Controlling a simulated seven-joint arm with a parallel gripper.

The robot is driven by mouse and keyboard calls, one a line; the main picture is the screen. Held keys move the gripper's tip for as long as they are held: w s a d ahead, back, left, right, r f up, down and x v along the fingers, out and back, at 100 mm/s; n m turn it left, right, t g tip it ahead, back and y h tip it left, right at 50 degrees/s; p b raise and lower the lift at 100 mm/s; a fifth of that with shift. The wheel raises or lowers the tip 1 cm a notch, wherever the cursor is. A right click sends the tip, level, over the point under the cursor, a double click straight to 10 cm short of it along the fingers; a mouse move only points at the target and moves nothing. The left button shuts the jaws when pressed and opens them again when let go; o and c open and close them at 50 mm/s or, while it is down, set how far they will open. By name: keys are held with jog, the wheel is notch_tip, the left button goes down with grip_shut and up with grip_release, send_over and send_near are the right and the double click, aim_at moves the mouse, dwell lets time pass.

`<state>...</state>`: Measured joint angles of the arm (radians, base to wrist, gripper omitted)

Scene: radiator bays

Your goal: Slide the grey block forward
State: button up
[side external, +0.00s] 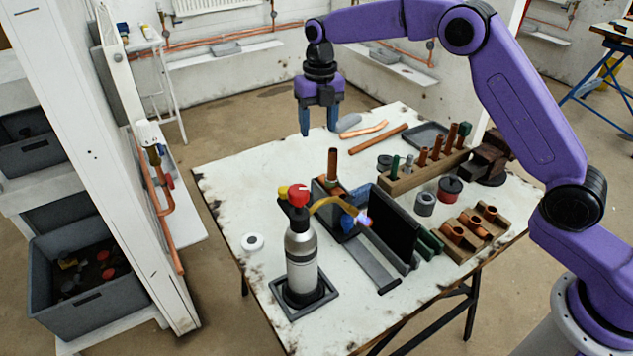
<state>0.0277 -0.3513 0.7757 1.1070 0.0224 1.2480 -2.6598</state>
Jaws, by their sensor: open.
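My gripper (319,128) hangs fingers-down above the far left edge of the table, open, with nothing between its fingers. A small grey piece with rounded ends (349,122) lies on the table just right of the fingers, apart from them in the picture. It is the nearest match for the grey block, but its exact shape is too small to tell. A copper piece (364,130) lies close beside it. Whether the fingers are level with the grey piece cannot be told from this one view.
A copper pipe (378,139) and dark tray (428,135) lie right of the gripper. A torch with a grey cylinder (302,255), a dark upright panel (392,227) and wooden racks (425,172) crowd the front and right.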

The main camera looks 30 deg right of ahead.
aim_at(317, 183)
notch_tip(317, 183, down, 17)
jog(key=shift+w+a+f, duration=0.1)
jog(key=shift+a+f, duration=0.05)
jog(key=shift+f, duration=0.05)
dwell(0.5)
grip_shut()
